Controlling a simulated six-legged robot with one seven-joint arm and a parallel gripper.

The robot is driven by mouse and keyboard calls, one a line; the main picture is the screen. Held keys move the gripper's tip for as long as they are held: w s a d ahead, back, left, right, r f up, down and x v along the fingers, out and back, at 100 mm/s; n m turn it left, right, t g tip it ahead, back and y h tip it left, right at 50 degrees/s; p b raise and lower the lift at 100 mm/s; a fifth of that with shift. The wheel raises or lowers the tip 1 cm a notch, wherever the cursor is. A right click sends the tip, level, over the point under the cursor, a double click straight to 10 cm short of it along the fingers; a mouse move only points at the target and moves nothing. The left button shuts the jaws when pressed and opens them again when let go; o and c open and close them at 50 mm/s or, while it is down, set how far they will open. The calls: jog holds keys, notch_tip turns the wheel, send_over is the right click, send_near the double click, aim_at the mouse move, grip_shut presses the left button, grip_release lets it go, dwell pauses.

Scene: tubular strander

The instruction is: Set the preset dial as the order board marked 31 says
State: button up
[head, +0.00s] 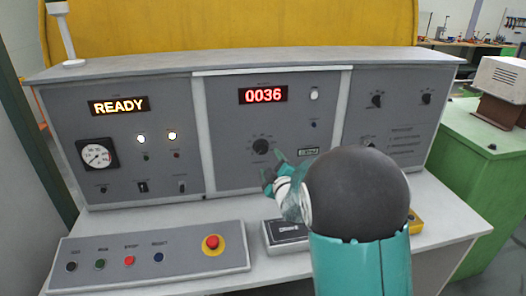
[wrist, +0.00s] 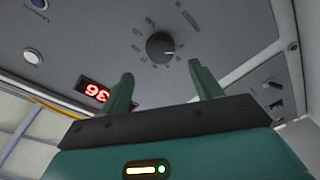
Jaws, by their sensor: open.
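A black dial knob (head: 260,146) with marks around it sits on the middle console panel, below a red display (head: 263,95) reading 0036. Its labels are too small to read. The dial also shows in the wrist view (wrist: 160,45), where a pale pointer line points to the right. My gripper (head: 275,172) is open and empty, in front of the panel just below and right of the dial in the head view. In the wrist view my gripper (wrist: 163,82) has its fingers apart, with the dial beyond them and between them across the picture. I see no order board marked 31.
The left panel has a READY display (head: 119,106), a round gauge (head: 97,154) and lit lamps. The right panel has several knobs (head: 376,100). A button box with a red emergency stop (head: 212,243) lies on the desk. A dark box (head: 285,234) lies below my gripper.

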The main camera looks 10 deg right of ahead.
aim_at(263, 149)
jog(key=w, duration=0.5)
jog(key=w+a, duration=0.1)
jog(key=w, duration=0.2)
jog(key=shift+w, duration=0.3)
jog(key=shift+c, duration=0.2)
jog(key=c, duration=0.9)
